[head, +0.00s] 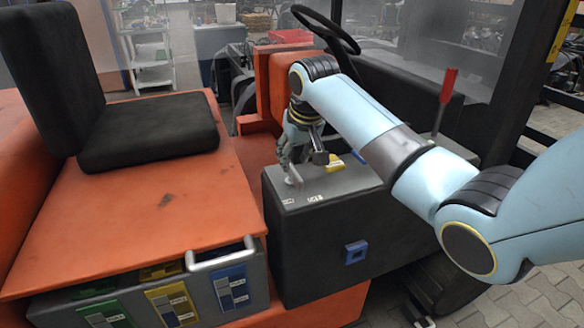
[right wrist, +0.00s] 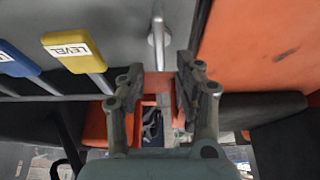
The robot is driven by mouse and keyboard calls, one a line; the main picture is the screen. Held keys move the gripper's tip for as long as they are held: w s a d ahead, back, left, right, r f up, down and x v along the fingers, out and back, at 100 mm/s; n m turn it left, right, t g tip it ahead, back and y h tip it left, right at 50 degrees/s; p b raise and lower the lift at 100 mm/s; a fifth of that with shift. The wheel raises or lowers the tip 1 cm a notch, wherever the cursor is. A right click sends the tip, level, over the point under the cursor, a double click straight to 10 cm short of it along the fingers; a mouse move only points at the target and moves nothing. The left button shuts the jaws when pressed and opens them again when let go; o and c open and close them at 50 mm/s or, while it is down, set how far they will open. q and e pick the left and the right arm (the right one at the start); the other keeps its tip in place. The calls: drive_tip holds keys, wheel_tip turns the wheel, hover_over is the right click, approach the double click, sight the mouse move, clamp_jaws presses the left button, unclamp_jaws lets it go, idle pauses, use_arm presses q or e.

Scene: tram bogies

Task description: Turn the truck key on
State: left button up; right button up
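A small pale metallic piece, which looks like the key (head: 294,177), stands upright on the grey top of the black console (head: 325,245), near its left corner. In the right wrist view, a metallic stem with a rounded base, apparently the same key (right wrist: 158,38), shows just past my fingertips. My right gripper (head: 289,162) points down beside the key in the head view. In the right wrist view my right gripper (right wrist: 160,72) has its two fingers apart, with no object clearly held between them. Whether a finger touches the key cannot be told. My left gripper is not in view.
A yellow lever (head: 334,163) marked LEVEL and a blue lever (right wrist: 17,58) are close by on the console. A steering wheel (head: 325,28), a red-handled lever (head: 447,86) and a black seat (head: 150,131) surround the area. A blue switch (head: 356,252) is on the console's front.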

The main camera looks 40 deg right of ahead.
sight(292, 168)
drive_tip(key=x, duration=0.5)
drive_tip(key=shift+w, duration=0.1)
drive_tip(key=shift+c, duration=0.2)
clamp_jaws()
